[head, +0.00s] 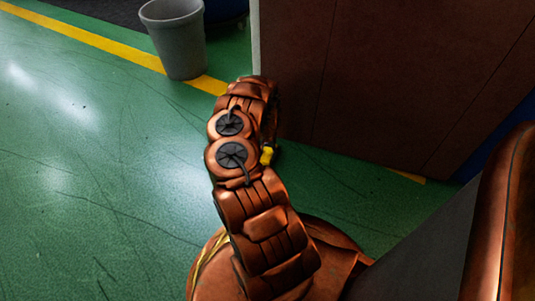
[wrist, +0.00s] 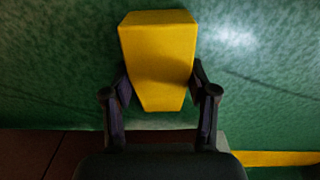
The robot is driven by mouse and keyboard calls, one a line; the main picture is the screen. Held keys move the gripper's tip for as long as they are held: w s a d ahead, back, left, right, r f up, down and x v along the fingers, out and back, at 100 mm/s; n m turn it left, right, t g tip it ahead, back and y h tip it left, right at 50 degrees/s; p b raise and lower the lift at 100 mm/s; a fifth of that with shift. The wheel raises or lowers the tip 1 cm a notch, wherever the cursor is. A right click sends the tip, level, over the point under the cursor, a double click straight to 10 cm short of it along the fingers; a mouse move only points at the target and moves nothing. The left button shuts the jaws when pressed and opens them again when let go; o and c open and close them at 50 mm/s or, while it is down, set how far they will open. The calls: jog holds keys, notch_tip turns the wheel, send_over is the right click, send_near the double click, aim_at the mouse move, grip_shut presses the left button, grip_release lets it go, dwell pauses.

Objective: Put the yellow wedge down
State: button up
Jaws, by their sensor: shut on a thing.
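The yellow wedge (wrist: 157,50) fills the upper middle of the wrist view, its broad end away from the palm and its narrow end towards it. My gripper (wrist: 160,88) is shut on it, with one dark finger against each side. Green floor shows behind the wedge. In the head view my gripper is hidden by my copper-coloured arm. A small yellow patch (head: 267,155) shows at the arm's right edge there; I cannot tell whether it is the wedge.
A grey bin (head: 175,40) stands on the green floor (head: 90,180) at the upper left. A large brown panel (head: 390,70) stands to the right, close to my arm. A yellow floor line (head: 100,45) crosses behind. The floor at left is clear.

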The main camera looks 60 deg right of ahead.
jog(key=shift+f, duration=0.15)
jog(key=o, duration=1.5)
